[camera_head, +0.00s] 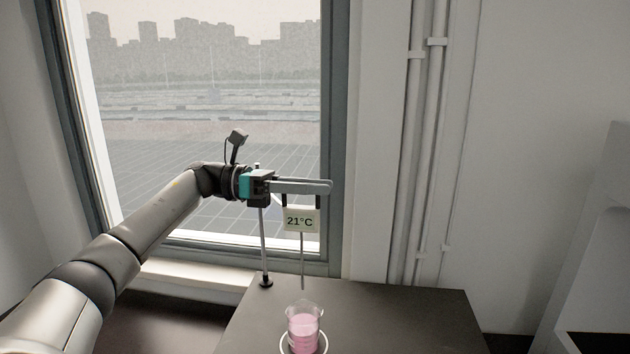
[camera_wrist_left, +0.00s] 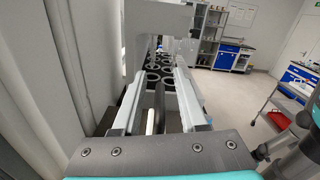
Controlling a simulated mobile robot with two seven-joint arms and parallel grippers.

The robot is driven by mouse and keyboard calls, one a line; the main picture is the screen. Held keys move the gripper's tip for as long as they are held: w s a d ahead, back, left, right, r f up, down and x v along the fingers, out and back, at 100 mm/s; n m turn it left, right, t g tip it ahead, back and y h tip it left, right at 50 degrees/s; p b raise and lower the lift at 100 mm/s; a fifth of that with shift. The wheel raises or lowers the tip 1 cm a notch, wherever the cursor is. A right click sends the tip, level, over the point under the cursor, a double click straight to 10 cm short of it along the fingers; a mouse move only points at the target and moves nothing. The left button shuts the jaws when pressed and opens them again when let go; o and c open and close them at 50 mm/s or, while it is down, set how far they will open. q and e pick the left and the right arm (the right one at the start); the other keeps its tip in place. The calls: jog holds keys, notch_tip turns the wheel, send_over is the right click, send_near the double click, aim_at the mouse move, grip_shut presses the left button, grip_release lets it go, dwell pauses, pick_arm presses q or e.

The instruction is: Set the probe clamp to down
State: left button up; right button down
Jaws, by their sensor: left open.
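My left gripper (camera_head: 328,186) reaches in from the left at the height of the probe clamp, its long pale fingers pointing right. It is open. The clamp is mostly hidden behind the gripper; its upright rod (camera_head: 264,245) shows below. A probe with a "21°C" display (camera_head: 301,221) hangs just under the fingers, and its thin stem points down over a beaker of pink liquid (camera_head: 302,332), with the tip above the rim. In the left wrist view, a dark bar (camera_wrist_left: 159,98) lies between the fingers (camera_wrist_left: 160,76); I cannot tell whether they touch it. My right gripper is not in view.
The beaker and rod stand on a dark table (camera_head: 400,315), whose right side is clear. A window (camera_head: 200,110) and wall pipes (camera_head: 410,150) are behind. The left wrist view shows shelves (camera_wrist_left: 207,40) and a cart (camera_wrist_left: 290,105) farther off.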

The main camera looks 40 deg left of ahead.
pick_arm(q)
grip_shut()
dwell(0.4)
dwell(1.1)
